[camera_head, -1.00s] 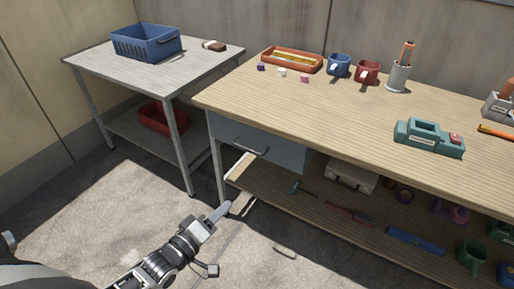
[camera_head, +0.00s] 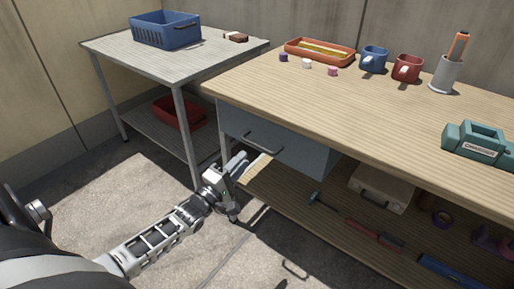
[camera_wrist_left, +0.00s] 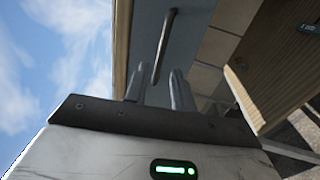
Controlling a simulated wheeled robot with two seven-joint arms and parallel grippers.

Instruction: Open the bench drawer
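The bench drawer (camera_head: 285,148) is a grey-blue box under the left end of the wooden bench top. It looks shut. Its dark bar handle (camera_head: 264,145) is on the front face, and it also shows in the left wrist view (camera_wrist_left: 164,45). My right gripper is not in view.
The bench top (camera_head: 330,105) holds an orange tray (camera_head: 320,52), mugs, a pen cup and a teal tool. A lower shelf (camera_head: 290,205) with tools and a case lies below the drawer. A grey side table (camera_head: 190,62) stands left.

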